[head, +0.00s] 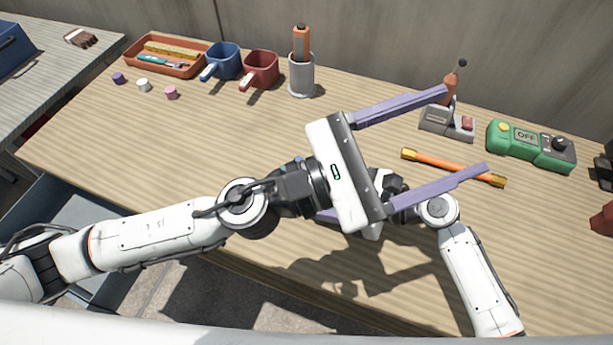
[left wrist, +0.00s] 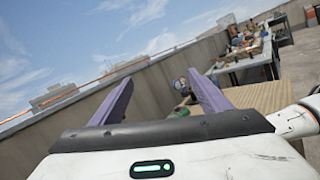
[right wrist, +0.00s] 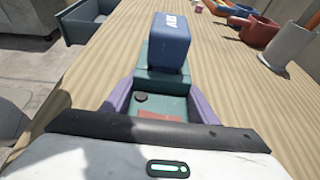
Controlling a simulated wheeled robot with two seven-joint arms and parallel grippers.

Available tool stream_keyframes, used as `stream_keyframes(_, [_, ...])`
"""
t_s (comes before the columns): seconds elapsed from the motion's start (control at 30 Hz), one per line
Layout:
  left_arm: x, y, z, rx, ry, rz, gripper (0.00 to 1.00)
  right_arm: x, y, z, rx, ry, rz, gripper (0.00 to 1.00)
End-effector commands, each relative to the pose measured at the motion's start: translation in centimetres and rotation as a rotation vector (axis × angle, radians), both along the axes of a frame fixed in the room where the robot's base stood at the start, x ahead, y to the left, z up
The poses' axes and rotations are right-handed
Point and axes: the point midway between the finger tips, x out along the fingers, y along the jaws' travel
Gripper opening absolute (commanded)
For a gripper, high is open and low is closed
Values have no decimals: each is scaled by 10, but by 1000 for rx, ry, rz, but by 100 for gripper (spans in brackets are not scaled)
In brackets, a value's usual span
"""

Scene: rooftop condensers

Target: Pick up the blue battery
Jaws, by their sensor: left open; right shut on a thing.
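The blue battery (right wrist: 170,42), a block with white lettering, shows in the right wrist view on the far end of a teal body (right wrist: 160,82) with a dark round knob and a red patch. My right gripper (right wrist: 160,97) is shut on this teal body, with a purple finger on each side. In the head view my left gripper hides most of the right gripper and what it holds. My left gripper (head: 465,130) is open, with its purple fingers wide apart over the right half of the bench. In the left wrist view it (left wrist: 160,82) is empty.
The wooden bench (head: 90,130) carries a tool tray (head: 128,62), a blue mug (head: 222,60), a red mug (head: 262,68), a grey cup (head: 301,80), an orange rod (head: 455,167) and a green box (head: 530,145). Its left middle is clear.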

Motion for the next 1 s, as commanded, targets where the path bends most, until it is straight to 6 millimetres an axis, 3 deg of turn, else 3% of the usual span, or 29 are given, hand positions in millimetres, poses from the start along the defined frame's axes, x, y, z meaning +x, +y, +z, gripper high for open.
stream_keyframes(0.1, [22, 34, -24, -36, 157, 220, 70, 0, 0, 0, 0, 1, -1, 16])
stream_keyframes(0.23, [37, 80, -65, -9, 328, 457, 70, 0, 0, 0, 0, 1, -1, 16])
stream_keyframes(0.4, [31, 134, -124, 94, 525, 696, 70, 0, 0, 0, 0, 1, -1, 16])
stream_keyframes(0.5, [22, 158, -149, 156, 607, 784, 70, 0, 0, 0, 0, 1, -1, 16])
stream_keyframes(0.7, [14, 178, -174, 224, 678, 861, 70, 0, 0, 0, 0, 1, -1, 16])
stream_keyframes(1.0, [56, 163, -194, 226, 681, 866, 70, 0, 0, 0, 0, 1, 0, 16])
